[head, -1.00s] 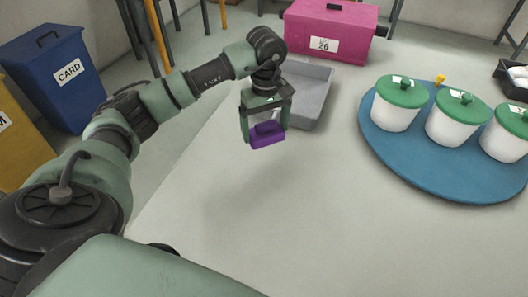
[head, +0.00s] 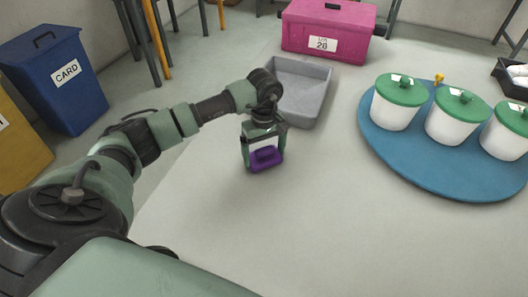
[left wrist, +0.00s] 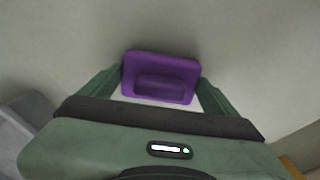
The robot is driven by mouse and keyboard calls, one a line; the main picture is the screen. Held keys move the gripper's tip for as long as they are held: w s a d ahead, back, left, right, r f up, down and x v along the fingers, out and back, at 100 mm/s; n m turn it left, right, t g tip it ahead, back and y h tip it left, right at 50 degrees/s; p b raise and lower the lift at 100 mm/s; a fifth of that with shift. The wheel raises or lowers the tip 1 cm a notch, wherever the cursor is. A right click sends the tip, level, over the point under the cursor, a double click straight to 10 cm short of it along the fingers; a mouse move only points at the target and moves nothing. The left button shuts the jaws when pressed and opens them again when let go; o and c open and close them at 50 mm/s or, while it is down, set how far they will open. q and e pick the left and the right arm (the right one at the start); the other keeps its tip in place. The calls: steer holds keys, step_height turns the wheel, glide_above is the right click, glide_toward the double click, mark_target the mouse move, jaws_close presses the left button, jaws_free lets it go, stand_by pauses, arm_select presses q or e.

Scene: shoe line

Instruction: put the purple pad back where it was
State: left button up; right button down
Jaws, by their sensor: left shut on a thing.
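The purple pad (head: 265,159) is a small block with a raised grip on top. My left gripper (head: 263,153) is shut on it, one finger on each side, over the pale table. In the left wrist view the pad (left wrist: 160,79) sits between the two green fingers (left wrist: 160,90). The pad looks level and close to the table top; I cannot tell whether it touches. The table under and around it is bare, with no mark visible. My right gripper is not in view.
A grey tray (head: 322,97) lies just behind my left gripper. A pink box (head: 297,38) stands at the back. A blue round board (head: 425,177) with several green-lidded white pots is on the right. The table's front middle is clear.

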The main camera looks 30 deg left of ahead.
mark_target(264, 149)
arm_select(q)
steer(key=shift+f, duration=0.15)
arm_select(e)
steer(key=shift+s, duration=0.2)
arm_select(q)
steer(key=o, duration=1.1)
steer(key=shift+c, duration=0.2)
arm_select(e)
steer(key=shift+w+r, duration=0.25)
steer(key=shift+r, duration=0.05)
arm_select(q)
step_height(264, 149, up, 12)
steer(key=p, duration=0.1)
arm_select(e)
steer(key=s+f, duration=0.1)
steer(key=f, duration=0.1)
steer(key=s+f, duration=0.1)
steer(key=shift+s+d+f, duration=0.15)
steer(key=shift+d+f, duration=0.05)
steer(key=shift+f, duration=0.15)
arm_select(q)
steer(key=shift+r, duration=0.2)
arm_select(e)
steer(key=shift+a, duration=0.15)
